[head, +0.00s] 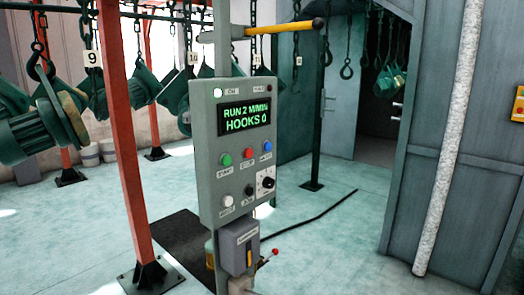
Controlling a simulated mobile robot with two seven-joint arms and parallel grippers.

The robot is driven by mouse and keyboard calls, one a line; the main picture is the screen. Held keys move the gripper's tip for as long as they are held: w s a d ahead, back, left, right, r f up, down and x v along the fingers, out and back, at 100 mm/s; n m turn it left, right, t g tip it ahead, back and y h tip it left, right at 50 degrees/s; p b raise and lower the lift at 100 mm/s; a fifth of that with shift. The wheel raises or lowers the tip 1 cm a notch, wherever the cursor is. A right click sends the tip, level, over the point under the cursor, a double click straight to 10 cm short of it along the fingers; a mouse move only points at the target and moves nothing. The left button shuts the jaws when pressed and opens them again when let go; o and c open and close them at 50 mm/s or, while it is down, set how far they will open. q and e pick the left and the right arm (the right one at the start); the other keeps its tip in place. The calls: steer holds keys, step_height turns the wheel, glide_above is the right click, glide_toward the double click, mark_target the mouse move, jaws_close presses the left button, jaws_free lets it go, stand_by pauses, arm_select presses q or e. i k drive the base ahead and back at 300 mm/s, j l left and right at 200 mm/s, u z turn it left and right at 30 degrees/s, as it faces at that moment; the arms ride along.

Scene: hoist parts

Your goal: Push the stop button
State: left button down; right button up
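The red stop button (247,154) sits in the middle of a row on a grey control panel (213,190) that stands upright on a post. The label STOP is under it. The green start button (225,160) is to its left and a blue button (267,147) to its right. The lit display (245,117) above reads RUN 2 M/MIN, HOOKS 0. Neither of my grippers is in view, and nothing covers the stop button.
A white button (227,201), a black button (249,190) and a rotary knob (267,182) sit lower on the panel. A red post (122,140) stands left of it. Green hoist parts (30,130) hang on chains at the left. Floor is open at the right.

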mark_target(248, 152)
steer(key=i+l, duration=0.25)
steer(key=l, duration=0.15)
steer(key=i+l, duration=0.2)
steer(key=l, duration=0.25)
steer(key=i+l, duration=0.25)
steer(key=l, duration=0.15)
steer(key=i+l, duration=0.25)
steer(key=l, duration=0.15)
